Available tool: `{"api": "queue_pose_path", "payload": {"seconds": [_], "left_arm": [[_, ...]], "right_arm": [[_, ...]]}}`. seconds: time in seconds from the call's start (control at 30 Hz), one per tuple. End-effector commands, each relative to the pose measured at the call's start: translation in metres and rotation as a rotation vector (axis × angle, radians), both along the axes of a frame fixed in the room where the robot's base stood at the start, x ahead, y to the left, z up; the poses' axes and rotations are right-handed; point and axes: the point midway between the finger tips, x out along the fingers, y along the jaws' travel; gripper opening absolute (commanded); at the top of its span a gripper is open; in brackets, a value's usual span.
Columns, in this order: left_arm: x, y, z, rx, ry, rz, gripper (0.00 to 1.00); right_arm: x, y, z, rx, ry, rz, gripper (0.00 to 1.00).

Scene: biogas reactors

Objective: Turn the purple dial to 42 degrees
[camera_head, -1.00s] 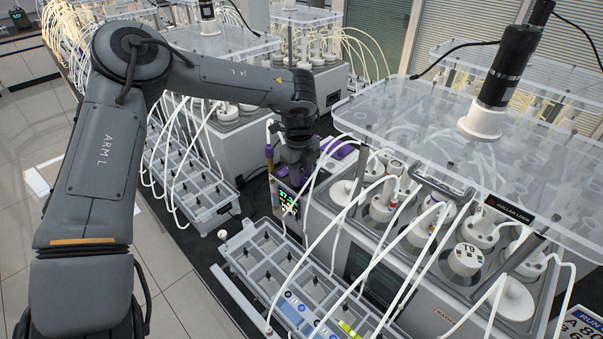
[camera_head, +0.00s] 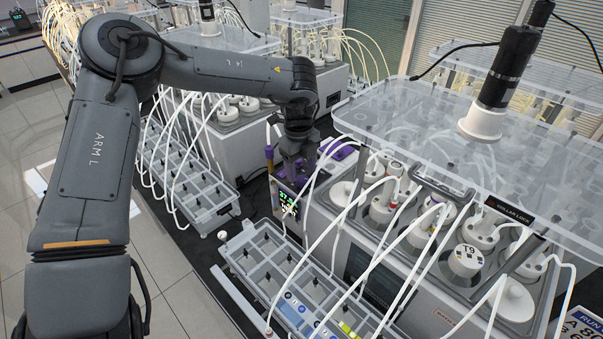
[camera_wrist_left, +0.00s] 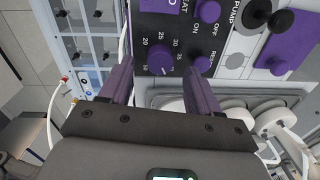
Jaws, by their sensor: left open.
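The round purple dial (camera_wrist_left: 160,60) sits on a dark panel in the left wrist view, with white scale numbers around its left side. My left gripper (camera_wrist_left: 157,72) is open, with one purple finger on each side of the dial's near edge. I cannot tell whether the fingers touch it. In the head view my left gripper (camera_head: 295,168) points down over the small control unit, and the dial is hidden there. The unit's lit display (camera_head: 287,198) shows green and yellow digits, too small to read surely. My right gripper is not in view.
Smaller purple knobs (camera_wrist_left: 208,11) and (camera_wrist_left: 202,62) stand right of the dial. A black knob (camera_wrist_left: 283,22) is farther right. A grey compartment tray (camera_head: 262,262) and the reactor with white tubes (camera_head: 470,262) flank the unit closely.

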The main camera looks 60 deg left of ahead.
Motion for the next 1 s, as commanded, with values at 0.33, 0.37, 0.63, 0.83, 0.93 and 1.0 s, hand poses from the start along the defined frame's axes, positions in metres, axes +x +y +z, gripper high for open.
{"api": "queue_pose_path", "payload": {"seconds": [0.33, 0.37, 0.63, 0.83, 0.93, 1.0], "left_arm": [[-0.002, 0.0, 0.06, 0.001, -0.003, -0.001, 0.62], [-0.003, 0.0, 0.063, 0.001, -0.003, -0.001, 0.62], [-0.004, -0.001, 0.08, -0.001, -0.001, -0.001, 0.62], [-0.004, -0.001, 0.08, -0.001, 0.0, -0.001, 0.62], [-0.004, -0.001, 0.08, -0.001, 0.0, -0.001, 0.62], [-0.004, -0.001, 0.08, -0.001, 0.0, -0.001, 0.62]], "right_arm": [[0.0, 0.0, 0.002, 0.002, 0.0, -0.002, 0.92], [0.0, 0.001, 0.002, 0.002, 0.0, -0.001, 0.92], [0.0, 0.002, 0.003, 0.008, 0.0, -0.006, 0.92], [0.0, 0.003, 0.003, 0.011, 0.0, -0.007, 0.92], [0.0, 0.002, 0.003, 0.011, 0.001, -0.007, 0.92], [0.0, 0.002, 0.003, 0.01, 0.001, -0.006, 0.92]]}}
